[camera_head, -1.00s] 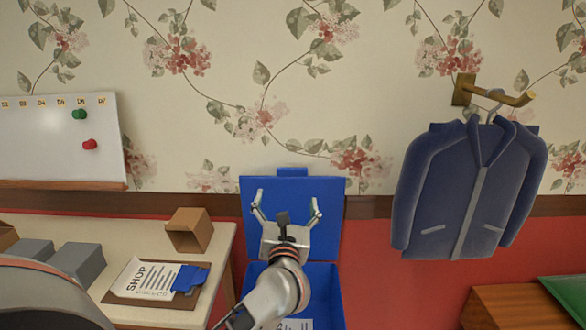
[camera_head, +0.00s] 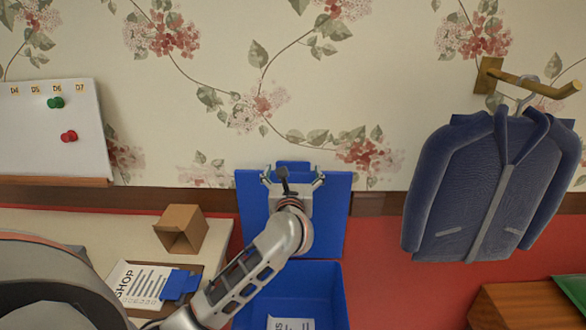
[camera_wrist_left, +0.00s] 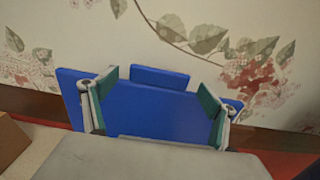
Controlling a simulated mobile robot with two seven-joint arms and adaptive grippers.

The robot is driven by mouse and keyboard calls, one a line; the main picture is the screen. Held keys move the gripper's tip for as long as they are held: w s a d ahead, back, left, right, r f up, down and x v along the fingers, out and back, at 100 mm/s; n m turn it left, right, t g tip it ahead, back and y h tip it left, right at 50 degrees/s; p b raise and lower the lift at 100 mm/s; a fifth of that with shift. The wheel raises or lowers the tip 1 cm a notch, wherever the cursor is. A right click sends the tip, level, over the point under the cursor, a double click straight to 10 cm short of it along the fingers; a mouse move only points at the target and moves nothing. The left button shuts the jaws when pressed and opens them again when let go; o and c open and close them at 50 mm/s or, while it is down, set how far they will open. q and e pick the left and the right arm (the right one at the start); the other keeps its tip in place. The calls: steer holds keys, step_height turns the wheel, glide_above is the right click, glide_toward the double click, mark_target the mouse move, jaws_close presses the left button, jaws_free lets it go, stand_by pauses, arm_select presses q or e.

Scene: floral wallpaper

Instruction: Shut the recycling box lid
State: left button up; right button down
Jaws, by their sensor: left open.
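The blue recycling box (camera_head: 330,290) stands against the wall with paper (camera_head: 290,323) inside. Its blue lid (camera_head: 335,220) is raised upright against the wall, with a small tab along its top edge. My left gripper (camera_head: 292,175) is open in front of the upper part of the lid. In the left wrist view, the lid (camera_wrist_left: 160,108) fills the space between the open fingers (camera_wrist_left: 157,95), and its tab (camera_wrist_left: 160,78) shows just beyond them. I cannot tell whether the fingers touch the lid. My right gripper is not in view.
A table (camera_head: 70,222) on the left holds a cardboard box (camera_head: 181,230) and a clipboard with a shop sheet (camera_head: 140,285). A blue jacket (camera_head: 490,185) hangs from a wall hook on the right. A wooden cabinet (camera_head: 525,308) stands at the lower right.

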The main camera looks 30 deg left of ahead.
arm_select(q)
steer(key=shift+x, duration=0.75)
steer(key=shift+w, duration=0.1)
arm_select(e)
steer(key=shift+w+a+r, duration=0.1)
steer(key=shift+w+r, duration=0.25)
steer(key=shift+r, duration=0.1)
